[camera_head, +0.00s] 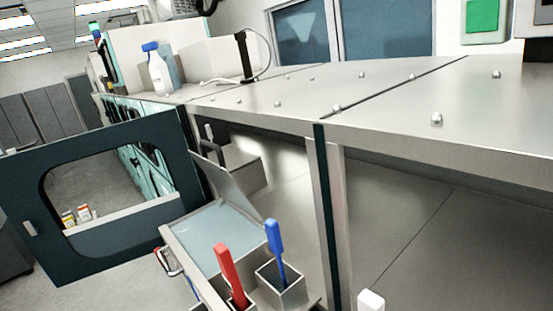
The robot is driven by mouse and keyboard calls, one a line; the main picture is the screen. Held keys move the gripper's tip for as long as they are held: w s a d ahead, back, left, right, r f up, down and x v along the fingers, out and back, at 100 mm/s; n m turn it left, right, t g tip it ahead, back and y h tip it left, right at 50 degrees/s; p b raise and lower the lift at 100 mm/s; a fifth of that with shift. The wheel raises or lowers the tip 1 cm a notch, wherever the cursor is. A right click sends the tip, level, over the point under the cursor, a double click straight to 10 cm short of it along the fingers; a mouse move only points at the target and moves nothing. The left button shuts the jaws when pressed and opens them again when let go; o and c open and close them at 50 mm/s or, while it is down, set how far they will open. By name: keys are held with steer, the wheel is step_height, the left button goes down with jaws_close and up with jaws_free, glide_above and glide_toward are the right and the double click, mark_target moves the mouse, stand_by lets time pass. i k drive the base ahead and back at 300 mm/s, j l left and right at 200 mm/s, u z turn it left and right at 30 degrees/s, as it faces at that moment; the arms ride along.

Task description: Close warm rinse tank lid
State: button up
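A small bluish-topped tank (208,240) shows low in the centre-left, in front of the metal cabinet opening. A thin grey flap (228,183) stands tilted up at its back edge; it looks like an open lid, but I cannot read any label to tell whether this is the warm rinse tank. A bar handle (166,263) is on the tank's left side. My gripper is not clearly in view; a small pale block (370,301) cut off at the bottom edge cannot be identified.
Beside the tank, square metal holders (291,293) hold a red-handled tool (229,275) and a blue-handled tool (275,247). A dark teal windowed door (170,160) stands open at left. A steel post (328,215) and the metal worktop (300,98) bound the opening.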

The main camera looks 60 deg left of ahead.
mark_target(219, 175)
steer(key=u, duration=1.55)
steer(key=i+j+z, duration=0.35)
steer(key=i+j, duration=0.45)
steer(key=i, duration=0.1)
